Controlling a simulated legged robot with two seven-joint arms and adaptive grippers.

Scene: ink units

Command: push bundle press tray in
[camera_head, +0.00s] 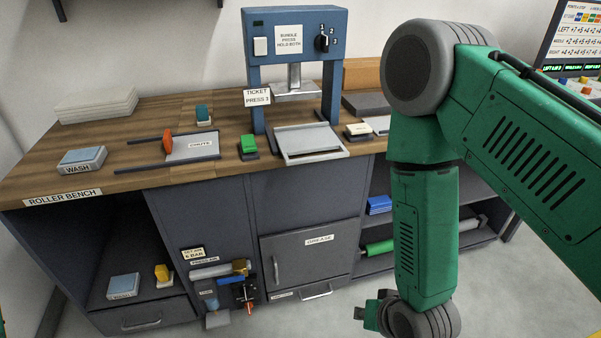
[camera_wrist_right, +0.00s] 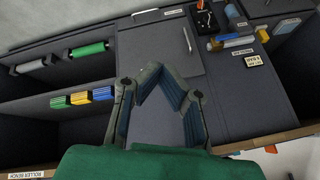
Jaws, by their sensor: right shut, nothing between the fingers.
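The bundle press (camera_head: 257,68) is a blue frame on the wooden bench, with a labelled head, a black knob and a metal ram. Its pale metal tray (camera_head: 308,141) sticks out forward of the posts, towards the bench's front edge, and looks empty. My right gripper (camera_head: 372,312) is low in front of the bench, well below and to the right of the tray, and partly hidden by my arm. In the right wrist view the gripper (camera_wrist_right: 160,70) is shut and empty, in front of the cabinet fronts. The tray does not show there. My left gripper is out of view.
A green block (camera_head: 248,145) stands left of the tray, and a chute (camera_head: 192,147) with an orange knob farther left. A small cream-topped block (camera_head: 358,131) stands right of it. Below are a grease door (camera_head: 312,250) and shelves with a green roller (camera_head: 379,247).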

